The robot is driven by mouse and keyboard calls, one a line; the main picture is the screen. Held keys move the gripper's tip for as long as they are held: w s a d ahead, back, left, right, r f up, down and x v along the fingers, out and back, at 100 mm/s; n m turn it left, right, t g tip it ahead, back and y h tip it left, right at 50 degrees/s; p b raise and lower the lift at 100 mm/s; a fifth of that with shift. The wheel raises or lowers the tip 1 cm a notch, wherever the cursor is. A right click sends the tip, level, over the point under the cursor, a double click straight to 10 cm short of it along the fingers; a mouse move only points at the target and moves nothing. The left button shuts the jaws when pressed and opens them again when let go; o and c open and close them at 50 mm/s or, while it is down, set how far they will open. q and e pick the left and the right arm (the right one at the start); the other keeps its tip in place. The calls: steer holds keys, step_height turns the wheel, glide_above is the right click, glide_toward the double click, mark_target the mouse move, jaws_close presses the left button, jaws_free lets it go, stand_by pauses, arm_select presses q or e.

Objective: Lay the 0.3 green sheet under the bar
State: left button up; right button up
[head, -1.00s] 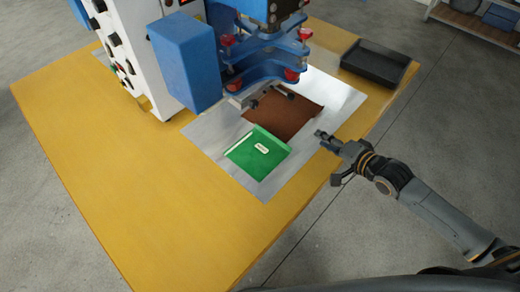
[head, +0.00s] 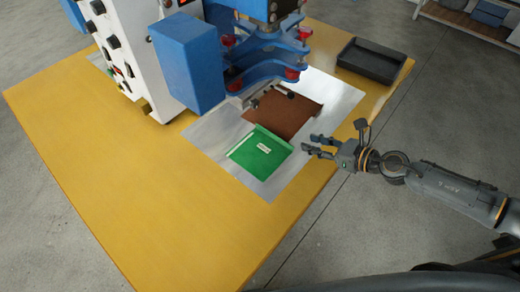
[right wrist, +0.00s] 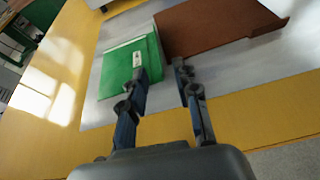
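The green sheet (head: 256,158), with a small white label, lies flat on the metal plate (head: 212,132), just in front of a brown sheet (head: 286,116). The press's dark bar (head: 250,95) is above the back-left part of the brown sheet; the green sheet is in front of it. My right gripper (head: 312,146) is open and empty, just right of the green sheet. In the right wrist view, the open fingers (right wrist: 160,74) point at the green sheet (right wrist: 115,78) and brown sheet (right wrist: 205,28); one finger overlaps the green sheet's edge. Contact cannot be told. My left gripper is not in view.
The blue press head (head: 262,62) and its white control cabinet (head: 122,58) stand at the back of the yellow table (head: 170,210). A black tray (head: 372,60) sits at the back right. The table's front left is clear.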

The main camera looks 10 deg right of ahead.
steer(key=shift+w+a+n, duration=0.1)
steer(key=shift+n, duration=0.2)
steer(key=p, duration=0.2)
glide_toward(273, 134)
steer(key=shift+w+a+f, duration=0.2)
steer(key=shift+w+f, duration=0.05)
steer(key=shift+w, duration=0.35)
steer(key=shift+w+a+f, duration=0.2)
steer(key=shift+w+f, duration=0.05)
steer(key=shift+w, duration=0.3)
steer(key=x, duration=0.2)
steer(key=p+x, duration=0.1)
steer(key=x, duration=0.2)
steer(key=shift+a, duration=0.5)
steer(key=shift+w+a+f, duration=0.2)
steer(key=shift+w+a, duration=0.05)
steer(key=shift+w, duration=0.1)
jaws_close()
